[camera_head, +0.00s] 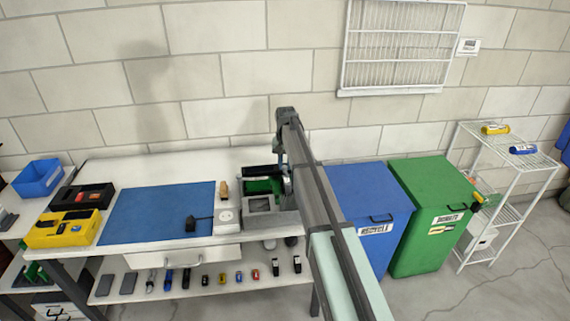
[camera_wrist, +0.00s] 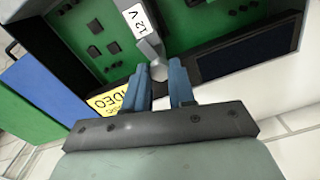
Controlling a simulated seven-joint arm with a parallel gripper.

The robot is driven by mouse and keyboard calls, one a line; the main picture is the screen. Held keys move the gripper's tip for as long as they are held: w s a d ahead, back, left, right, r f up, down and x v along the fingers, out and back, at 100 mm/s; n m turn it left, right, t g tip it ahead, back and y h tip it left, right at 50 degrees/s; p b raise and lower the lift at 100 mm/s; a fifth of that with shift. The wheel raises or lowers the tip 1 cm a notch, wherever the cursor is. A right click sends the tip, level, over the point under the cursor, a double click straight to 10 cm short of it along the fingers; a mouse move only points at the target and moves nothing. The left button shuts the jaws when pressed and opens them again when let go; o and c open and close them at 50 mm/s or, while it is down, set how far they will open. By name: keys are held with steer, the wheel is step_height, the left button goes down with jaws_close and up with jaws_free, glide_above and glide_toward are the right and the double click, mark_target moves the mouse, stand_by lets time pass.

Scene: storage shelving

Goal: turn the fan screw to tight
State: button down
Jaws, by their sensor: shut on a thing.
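In the wrist view, my gripper (camera_wrist: 164,74) has its two blue fingers on either side of a grey hexagonal piece, which I take as the fan screw (camera_wrist: 158,68). The fingers are shut on it. A grey part with a white 12V label (camera_wrist: 138,22) runs up from the screw. Behind it is a green circuit board (camera_wrist: 92,28) in a dark casing. In the head view, the open device with the green board (camera_head: 262,187) stands at the right end of the workbench. My arm hides the screw and fingertips there. I cannot tell how tight the screw is.
The workbench holds a blue mat (camera_head: 158,212), a white socket box (camera_head: 227,217), a yellow tray (camera_head: 62,230) and a black tray (camera_head: 82,197). Blue (camera_head: 368,207) and green (camera_head: 432,205) bins stand right of the bench, beside a white wire rack (camera_head: 508,165).

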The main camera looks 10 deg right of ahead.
mark_target(285, 166)
steer(key=shift+m, duration=1.2)
steer(key=c, duration=0.9)
jaws_free()
steer(key=shift+c, duration=0.2)
steer(key=shift+r, duration=0.1)
step_height(285, 166, up, 14)
steer(key=shift+f, duration=0.2)
steer(key=shift+d, duration=0.1)
